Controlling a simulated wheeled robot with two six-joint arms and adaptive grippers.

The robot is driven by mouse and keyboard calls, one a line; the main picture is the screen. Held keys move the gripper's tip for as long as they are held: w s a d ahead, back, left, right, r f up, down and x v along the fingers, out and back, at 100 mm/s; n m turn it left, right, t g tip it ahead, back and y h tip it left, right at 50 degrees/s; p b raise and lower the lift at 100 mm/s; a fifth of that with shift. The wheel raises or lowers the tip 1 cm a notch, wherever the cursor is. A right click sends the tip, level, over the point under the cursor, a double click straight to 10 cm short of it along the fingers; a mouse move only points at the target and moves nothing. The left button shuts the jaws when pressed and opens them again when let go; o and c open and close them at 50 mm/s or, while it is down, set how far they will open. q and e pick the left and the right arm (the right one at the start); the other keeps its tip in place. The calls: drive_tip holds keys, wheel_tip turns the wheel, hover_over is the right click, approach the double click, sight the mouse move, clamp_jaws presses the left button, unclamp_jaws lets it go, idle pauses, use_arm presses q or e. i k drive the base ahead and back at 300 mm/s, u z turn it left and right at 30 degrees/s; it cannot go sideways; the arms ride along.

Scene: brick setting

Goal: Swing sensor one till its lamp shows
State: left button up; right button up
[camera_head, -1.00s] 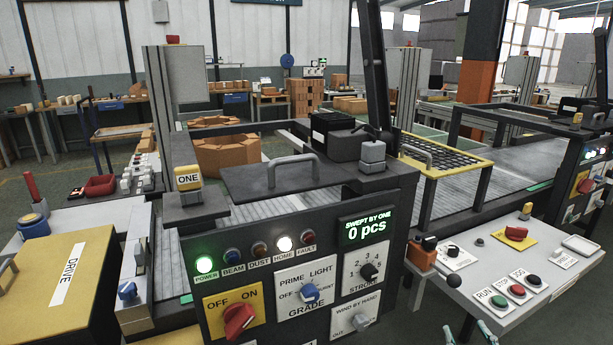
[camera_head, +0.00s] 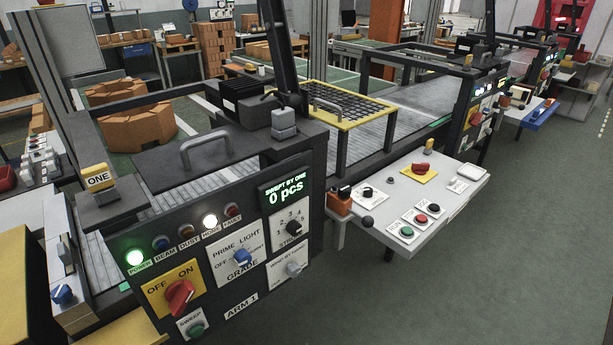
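Sensor one is the yellow block labelled ONE (camera_head: 97,179), on a dark bracket at the left end of the near machine. On the panel below, the green POWER lamp (camera_head: 134,258) and a white lamp (camera_head: 210,221) are lit. The blue BEAM lamp (camera_head: 161,243) looks unlit, as do the DUST lamp (camera_head: 186,231) and the FAULT lamp (camera_head: 232,211). The display (camera_head: 286,192) reads SWEPT BY ONE, 0 pcs. Neither of my grippers is in view.
The panel has a red OFF/ON knob (camera_head: 179,297), a GRADE knob (camera_head: 241,257) and a green SWEEP button (camera_head: 196,329). A grey side table (camera_head: 380,238) with buttons stands right of it. A yellow-framed grate (camera_head: 345,103) is behind. Open floor lies at the right.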

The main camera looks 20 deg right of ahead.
sight(342, 206)
drive_tip(key=z, duration=1.1)
drive_tip(key=i, duration=0.25)
drive_tip(key=u, duration=0.25)
